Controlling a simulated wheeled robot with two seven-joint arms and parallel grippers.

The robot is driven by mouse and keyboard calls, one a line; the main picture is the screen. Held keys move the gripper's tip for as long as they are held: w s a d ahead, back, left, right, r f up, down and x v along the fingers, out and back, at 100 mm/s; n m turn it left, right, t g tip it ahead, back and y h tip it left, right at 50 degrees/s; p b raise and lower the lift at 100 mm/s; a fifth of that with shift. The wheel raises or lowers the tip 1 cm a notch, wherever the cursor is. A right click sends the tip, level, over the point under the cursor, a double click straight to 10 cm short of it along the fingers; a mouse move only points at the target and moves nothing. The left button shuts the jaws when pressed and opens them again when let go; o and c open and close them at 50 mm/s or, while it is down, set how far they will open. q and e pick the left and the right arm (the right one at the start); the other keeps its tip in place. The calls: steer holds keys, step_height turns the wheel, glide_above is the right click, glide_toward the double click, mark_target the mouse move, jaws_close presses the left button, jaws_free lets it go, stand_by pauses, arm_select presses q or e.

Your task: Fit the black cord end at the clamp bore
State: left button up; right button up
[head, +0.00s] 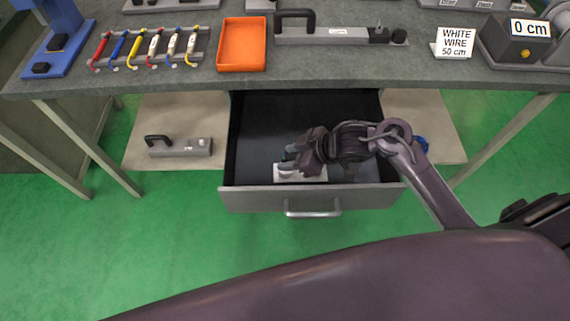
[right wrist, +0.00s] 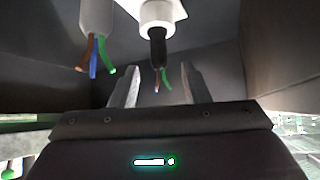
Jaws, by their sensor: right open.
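My right gripper (head: 291,158) is low inside the open drawer (head: 256,130), next to a small white block (head: 312,174). In the right wrist view its two fingers (right wrist: 161,78) are open. A black cord end (right wrist: 158,48) with brown and green wire tips points toward the gap between them; the fingers do not visibly touch it. A white ring (right wrist: 157,14) surrounds the cord above. Beside it, left of the fingers, hangs a grey cord end (right wrist: 97,18) with brown, blue and green wires. I cannot clearly make out a clamp bore. My left gripper is not in view.
The drawer walls close in around my right gripper. The grey bench (head: 180,80) above holds a rack of coloured wires (head: 150,48), an orange tray (head: 241,45) and a long fixture with a black handle (head: 335,35). A handled grey block (head: 182,147) sits on the lower shelf.

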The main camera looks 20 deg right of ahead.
mark_target(285, 159)
steer(key=x, duration=0.4)
steer(key=shift+f, duration=0.25)
steer(key=shift+c, duration=0.4)
jaws_close()
